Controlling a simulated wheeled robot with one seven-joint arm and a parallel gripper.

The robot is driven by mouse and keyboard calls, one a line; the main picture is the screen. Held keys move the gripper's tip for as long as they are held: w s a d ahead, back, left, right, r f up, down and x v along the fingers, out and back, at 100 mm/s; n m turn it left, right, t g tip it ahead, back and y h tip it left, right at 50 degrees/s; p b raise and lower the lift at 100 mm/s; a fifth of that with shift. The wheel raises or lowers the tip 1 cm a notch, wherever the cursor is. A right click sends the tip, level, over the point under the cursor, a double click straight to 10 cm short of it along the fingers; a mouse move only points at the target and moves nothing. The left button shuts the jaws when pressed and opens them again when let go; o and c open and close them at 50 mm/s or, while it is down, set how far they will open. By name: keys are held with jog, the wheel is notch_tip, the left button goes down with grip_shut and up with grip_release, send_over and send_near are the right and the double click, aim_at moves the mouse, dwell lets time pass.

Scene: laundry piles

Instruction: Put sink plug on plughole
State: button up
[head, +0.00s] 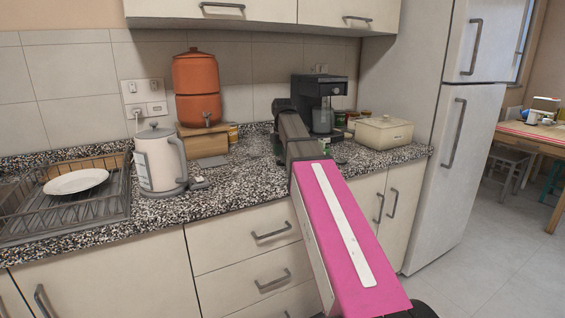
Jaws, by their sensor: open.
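I cannot make out a sink plug or a plughole in the head view. My arm reaches from the lower right up over the counter (235,185). My gripper (279,156) is mostly hidden behind the arm's dark end section. Only small dark parts of it show at the left of the arm, low over the back of the counter. It is open, and I see nothing held in it. What lies directly behind the arm is hidden.
A kettle (160,160), a wire dish rack (105,212) with a white plate (76,181), and an orange dispenser (196,88) stand left. A coffee machine (321,100) and a cream box (384,132) stand right. Counter between kettle and arm is mostly clear.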

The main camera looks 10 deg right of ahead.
jog(key=shift+f, duration=0.55)
jog(key=shift+c, duration=0.4)
grip_shut()
jog(key=shift+r, duration=0.1)
